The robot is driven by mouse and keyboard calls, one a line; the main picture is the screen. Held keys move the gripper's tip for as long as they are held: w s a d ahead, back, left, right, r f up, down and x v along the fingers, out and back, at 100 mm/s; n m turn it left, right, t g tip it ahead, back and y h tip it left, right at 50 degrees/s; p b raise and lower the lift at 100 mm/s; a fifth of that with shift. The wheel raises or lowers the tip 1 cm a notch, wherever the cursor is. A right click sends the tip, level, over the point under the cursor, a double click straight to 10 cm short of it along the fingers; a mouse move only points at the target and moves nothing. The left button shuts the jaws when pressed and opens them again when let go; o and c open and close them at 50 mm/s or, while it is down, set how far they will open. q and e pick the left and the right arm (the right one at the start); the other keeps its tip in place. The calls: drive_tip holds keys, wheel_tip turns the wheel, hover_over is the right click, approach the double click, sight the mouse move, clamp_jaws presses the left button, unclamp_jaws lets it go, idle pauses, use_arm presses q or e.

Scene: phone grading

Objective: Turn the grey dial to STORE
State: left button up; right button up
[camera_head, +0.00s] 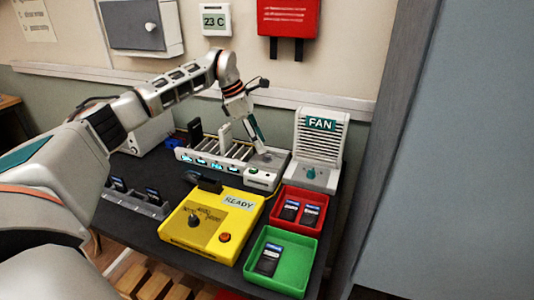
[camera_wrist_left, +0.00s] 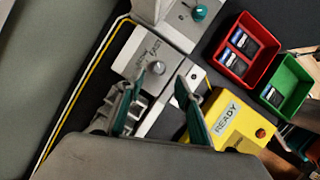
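The grey dial (camera_wrist_left: 157,67) is a small round knob on a pale grey panel (camera_wrist_left: 128,52) in the left wrist view; I cannot read the lettering beside it or tell its setting. In the head view this panel (camera_head: 275,157) is at the right end of the roller rack, and the gripper hides the dial. My left gripper (camera_head: 262,150) points down over the panel. In the left wrist view its two teal fingertips (camera_wrist_left: 168,74) are apart, the left one very close to the dial; contact is unclear. My right gripper is not recognisable in either view.
A yellow READY box (camera_head: 212,222) with a dark knob and red button stands in front. The fan (camera_head: 320,150) stands right of the panel. Red (camera_head: 300,210) and green (camera_head: 282,262) trays hold phones. The roller rack (camera_head: 215,157) lies left, with upright plates.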

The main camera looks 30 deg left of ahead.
sight(267, 155)
use_arm(q)
drive_tip(key=x, duration=0.5)
clamp_jaws()
